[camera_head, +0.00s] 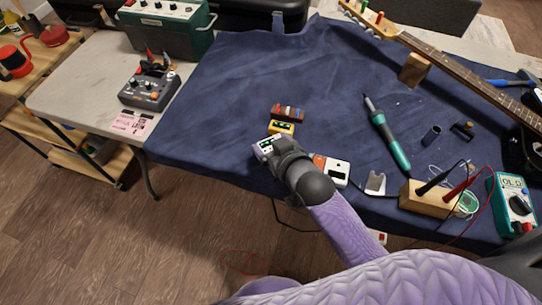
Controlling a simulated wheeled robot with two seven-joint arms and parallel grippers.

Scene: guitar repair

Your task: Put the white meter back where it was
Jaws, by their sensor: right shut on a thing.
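The white meter (265,147), a small white box with a dark and green face, is at the front left part of the blue cloth. My right gripper (279,151) is shut on it and covers its right side. From this angle I cannot tell whether the meter touches the cloth. A yellow box (281,128) and a red-brown block (288,112) lie just behind it. My left gripper is not in view.
The blue cloth (270,65) is bare to the left and behind. A white and orange device (335,172) lies right of my gripper. A soldering iron (386,134), a wooden block with probes (427,199), a teal multimeter (514,205) and a guitar neck (455,68) are farther right.

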